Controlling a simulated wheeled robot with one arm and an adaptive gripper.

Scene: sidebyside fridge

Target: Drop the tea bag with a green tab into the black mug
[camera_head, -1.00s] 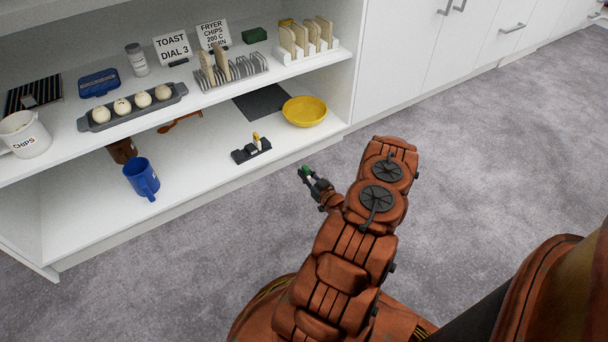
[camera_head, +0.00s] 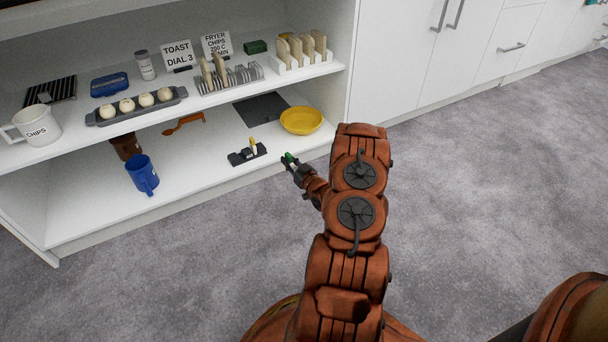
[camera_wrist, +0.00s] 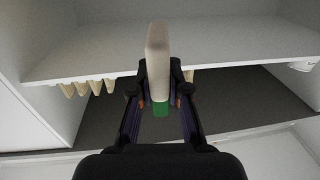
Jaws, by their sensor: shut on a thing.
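My gripper (camera_head: 292,167) is in front of the lower shelf's edge, right of the black holder (camera_head: 247,154). It is shut on the tea bag with a green tab (camera_head: 289,158). In the wrist view my gripper (camera_wrist: 160,88) pinches the pale tea bag (camera_wrist: 158,60) between its fingertips, with the green tab (camera_wrist: 160,109) at the near end. I see no clearly black mug.
The holder carries a piece with a yellow tab (camera_head: 252,143). A yellow bowl (camera_head: 301,120), a dark mat (camera_head: 262,108) and an orange-brown utensil (camera_head: 185,123) are on the lower shelf (camera_head: 205,172). The upper shelf holds an egg tray (camera_head: 135,107), a rack and a CHIPS jug (camera_head: 38,127).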

